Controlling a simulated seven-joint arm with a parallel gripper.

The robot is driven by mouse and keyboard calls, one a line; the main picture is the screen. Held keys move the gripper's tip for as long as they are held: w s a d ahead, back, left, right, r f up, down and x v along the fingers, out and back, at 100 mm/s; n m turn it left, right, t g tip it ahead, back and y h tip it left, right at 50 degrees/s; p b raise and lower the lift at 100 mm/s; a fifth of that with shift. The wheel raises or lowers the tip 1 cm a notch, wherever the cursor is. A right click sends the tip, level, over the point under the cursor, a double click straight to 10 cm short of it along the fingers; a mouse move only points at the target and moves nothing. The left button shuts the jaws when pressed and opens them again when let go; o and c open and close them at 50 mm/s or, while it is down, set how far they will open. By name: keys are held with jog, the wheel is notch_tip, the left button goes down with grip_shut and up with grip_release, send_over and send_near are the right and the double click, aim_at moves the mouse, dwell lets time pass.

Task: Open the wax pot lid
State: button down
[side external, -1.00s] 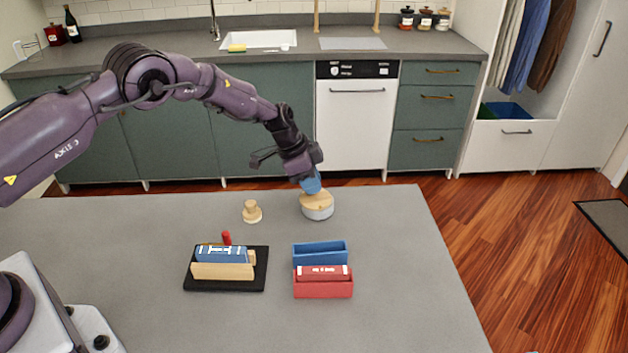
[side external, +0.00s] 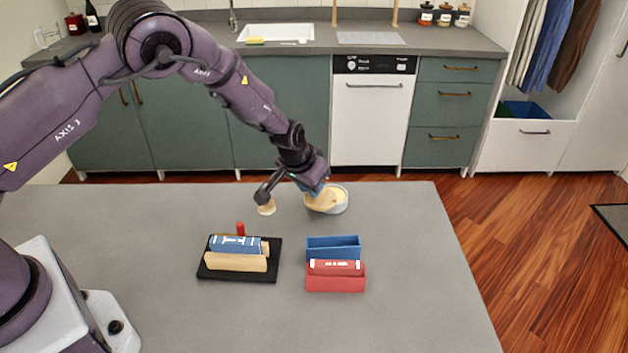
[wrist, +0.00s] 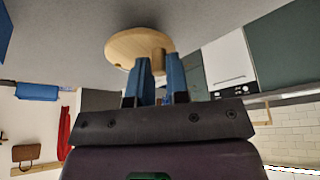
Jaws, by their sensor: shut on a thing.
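The wax pot (side external: 340,208) is a low, pale round pot near the far edge of the grey table. Its wooden lid (side external: 322,199) is tilted at the pot's mouth, and part of the pot's opening shows at the right. I cannot tell whether the lid still touches the rim. My gripper (side external: 316,189) is above the lid, its blue fingers shut on the lid's knob. In the wrist view, the round lid (wrist: 128,46) and its knob (wrist: 158,58) show at the fingertips (wrist: 159,64); the pot is not visible there.
A small wooden knobbed piece (side external: 266,208) stands left of the pot, partly behind my wrist. Nearer are a black tray (side external: 237,277) holding a blue book and wooden block, a small red item (side external: 240,228), a blue bin (side external: 333,247) and a red bin (side external: 336,281). The table's right is clear.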

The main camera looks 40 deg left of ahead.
aim_at(312, 206)
jog(key=n, duration=0.2)
jog(key=s+d+n+y, duration=0.1)
jog(key=s+n+y, duration=0.1)
jog(key=n, duration=0.1)
jog(key=shift+d+n+g, duration=0.3)
jog(key=shift+d+g, duration=0.1)
jog(key=n, duration=0.1)
jog(key=d+n+y, duration=0.1)
jog(key=n, duration=0.1)
jog(key=s+n+g, duration=0.1)
jog(key=shift+d+n, duration=0.3)
jog(key=shift+d, duration=0.1)
jog(key=d+n+g, duration=0.1)
jog(key=n, duration=0.1)
jog(key=d+n+g+y, duration=0.1)
jog(key=n, duration=0.1)
jog(key=shift+n, duration=0.3)
jog(key=shift+w+d+n+g, duration=0.2)
jog(key=shift+d+n+g, duration=0.35)
jog(key=shift+n, duration=0.75)
jog(key=shift+w+d+n+g, duration=0.2)
jog(key=shift+d+n+g, duration=0.35)
jog(key=shift+n, duration=0.75)
jog(key=c, duration=1.1)
grip_release()
jog(key=shift+d, duration=0.1)
jog(key=v, duration=1.3)
